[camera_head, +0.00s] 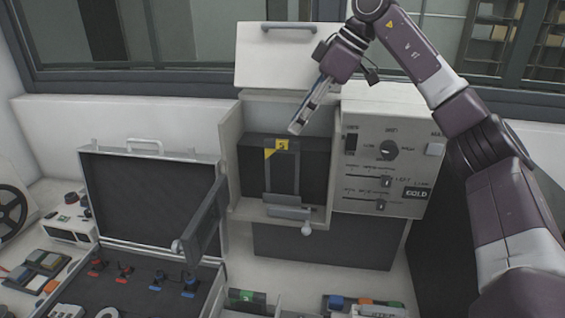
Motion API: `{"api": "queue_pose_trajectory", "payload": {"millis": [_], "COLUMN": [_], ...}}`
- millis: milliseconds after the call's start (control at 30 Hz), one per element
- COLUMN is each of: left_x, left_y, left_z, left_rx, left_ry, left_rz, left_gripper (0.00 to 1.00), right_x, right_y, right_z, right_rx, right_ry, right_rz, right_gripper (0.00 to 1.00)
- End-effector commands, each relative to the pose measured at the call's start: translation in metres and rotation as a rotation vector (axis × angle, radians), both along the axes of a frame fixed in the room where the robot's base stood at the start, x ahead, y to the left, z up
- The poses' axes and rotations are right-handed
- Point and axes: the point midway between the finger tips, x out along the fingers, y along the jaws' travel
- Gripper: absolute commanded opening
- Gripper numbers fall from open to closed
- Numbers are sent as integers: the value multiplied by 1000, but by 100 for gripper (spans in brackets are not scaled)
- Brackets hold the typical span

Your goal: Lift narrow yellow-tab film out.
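The narrow yellow-tab film is a thin dark strip with a yellow tab (282,145) at its top. It stands upright in the dark opening of the mounting press (229,150). A second yellow patch shows just left of the tab. My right gripper (297,127) comes in from the upper right and points down and left. Its tips are just above and right of the tab, and seem apart from it. The fingers are seen nearly edge-on, so I cannot tell whether they are open or shut. My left gripper is not in view.
The press's white lid (288,62) stands raised behind, and its dark door (206,222) hangs open at left. A control panel (388,165) with knob and sliders is at right. An open case (150,195) stands left. Small coloured items (365,303) lie in front.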

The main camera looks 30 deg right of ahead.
Motion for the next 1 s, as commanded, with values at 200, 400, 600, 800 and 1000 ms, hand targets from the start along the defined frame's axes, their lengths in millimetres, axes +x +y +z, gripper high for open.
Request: {"api": "queue_pose_trajectory", "payload": {"millis": [200,400,600,800,1000], "left_x": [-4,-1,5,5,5], "left_y": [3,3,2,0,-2], "left_z": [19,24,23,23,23], "left_rx": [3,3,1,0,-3], "left_ry": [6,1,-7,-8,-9], "left_rz": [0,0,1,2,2], "left_gripper": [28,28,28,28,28], "right_x": [7,14,14,14,14], "right_y": [15,24,25,24,24], "right_z": [-22,-42,-44,-44,-44], "right_rx": [-2,0,0,0,0], "right_ry": [5,2,0,0,0], "right_rz": [1,0,-1,-1,-1], "right_gripper": [32,32,32,14,0]}}
